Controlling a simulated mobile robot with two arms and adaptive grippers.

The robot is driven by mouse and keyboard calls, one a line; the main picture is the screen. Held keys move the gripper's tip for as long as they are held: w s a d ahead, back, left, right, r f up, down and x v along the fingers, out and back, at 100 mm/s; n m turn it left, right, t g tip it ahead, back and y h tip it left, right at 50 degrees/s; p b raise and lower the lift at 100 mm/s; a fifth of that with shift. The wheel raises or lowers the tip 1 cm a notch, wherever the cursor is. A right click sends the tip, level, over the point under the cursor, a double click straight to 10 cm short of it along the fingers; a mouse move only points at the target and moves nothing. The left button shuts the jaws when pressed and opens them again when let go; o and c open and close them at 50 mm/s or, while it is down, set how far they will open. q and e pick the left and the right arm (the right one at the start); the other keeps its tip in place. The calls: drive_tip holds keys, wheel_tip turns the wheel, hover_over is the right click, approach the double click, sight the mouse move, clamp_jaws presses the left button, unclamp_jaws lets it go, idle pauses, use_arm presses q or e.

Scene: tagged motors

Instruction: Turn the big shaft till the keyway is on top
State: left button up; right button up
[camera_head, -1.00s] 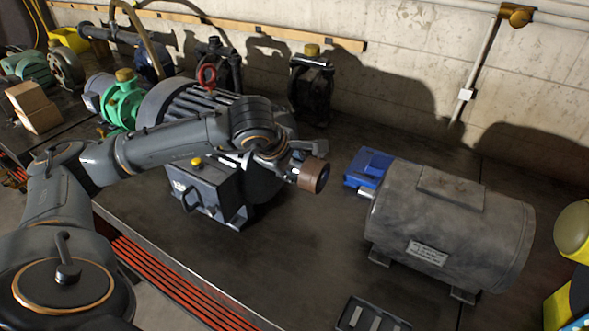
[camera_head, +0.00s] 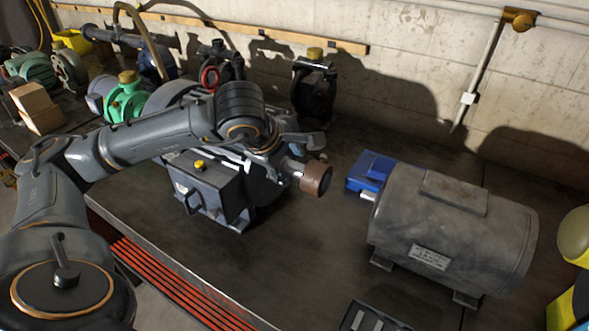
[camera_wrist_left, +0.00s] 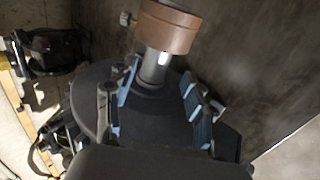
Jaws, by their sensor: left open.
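In the left wrist view, the shaft (camera_wrist_left: 152,72) runs up to the brown collar (camera_wrist_left: 166,29). A small bright patch shows on the shaft beside the collar; I cannot tell whether it is the keyway. My left gripper (camera_wrist_left: 160,88) is open, its pale-blue pads on either side of the shaft with gaps. In the head view, my wrist covers most of it.
A grey cylindrical motor (camera_head: 440,225) stands to the right, with a blue box (camera_head: 370,170) beside it. A dark tray (camera_head: 368,318) lies near the front edge. The bench between the two motors is mostly clear.

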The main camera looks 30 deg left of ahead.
use_arm(q)
drive_tip(key=v, duration=0.7)
drive_tip(key=shift+s, duration=0.1)
drive_tip(key=shift+c, duration=0.3)
